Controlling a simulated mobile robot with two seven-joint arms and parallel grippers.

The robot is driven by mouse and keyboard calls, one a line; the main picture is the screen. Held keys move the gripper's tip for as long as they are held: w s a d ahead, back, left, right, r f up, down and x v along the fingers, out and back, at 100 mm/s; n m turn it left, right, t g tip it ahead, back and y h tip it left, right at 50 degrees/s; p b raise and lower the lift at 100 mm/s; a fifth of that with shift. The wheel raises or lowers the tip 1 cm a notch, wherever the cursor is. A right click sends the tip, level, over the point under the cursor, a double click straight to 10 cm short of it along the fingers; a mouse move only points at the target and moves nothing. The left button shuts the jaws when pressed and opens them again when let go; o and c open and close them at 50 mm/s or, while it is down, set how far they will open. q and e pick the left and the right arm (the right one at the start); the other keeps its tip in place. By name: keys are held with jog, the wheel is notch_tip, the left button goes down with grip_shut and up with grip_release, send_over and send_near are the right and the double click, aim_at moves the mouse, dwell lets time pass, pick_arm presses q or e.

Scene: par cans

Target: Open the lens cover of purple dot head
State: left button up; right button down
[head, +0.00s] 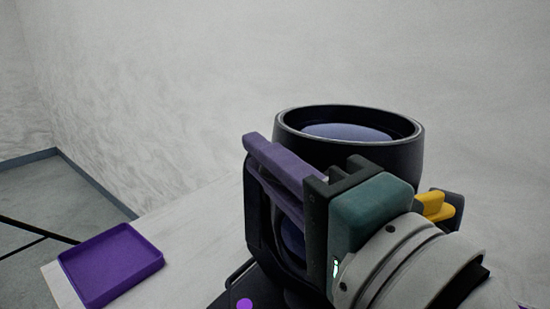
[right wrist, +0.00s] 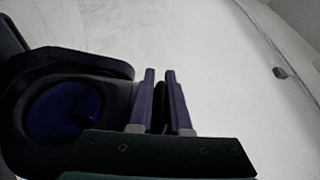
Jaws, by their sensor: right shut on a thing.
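My right gripper (head: 256,156) comes in from the lower right with its two purple fingers side by side. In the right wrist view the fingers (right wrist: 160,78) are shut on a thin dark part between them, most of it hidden. A black frame (head: 255,215) around a dark blue lens stands behind and below the fingers; the frame also shows in the right wrist view (right wrist: 85,62). A purple dot (head: 244,304) is on the black part below it. A round black head (head: 410,155) with a pale blue lens faces up behind my gripper. Whether the gripped part is the cover is unclear. My left gripper is out of view.
A purple tray (head: 150,262) lies empty at the left end of the pale table (head: 195,225). A yellow part (head: 435,207) shows behind my right wrist. The table between tray and heads is clear. Walls stand behind.

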jog(key=shift+r, duration=0.3)
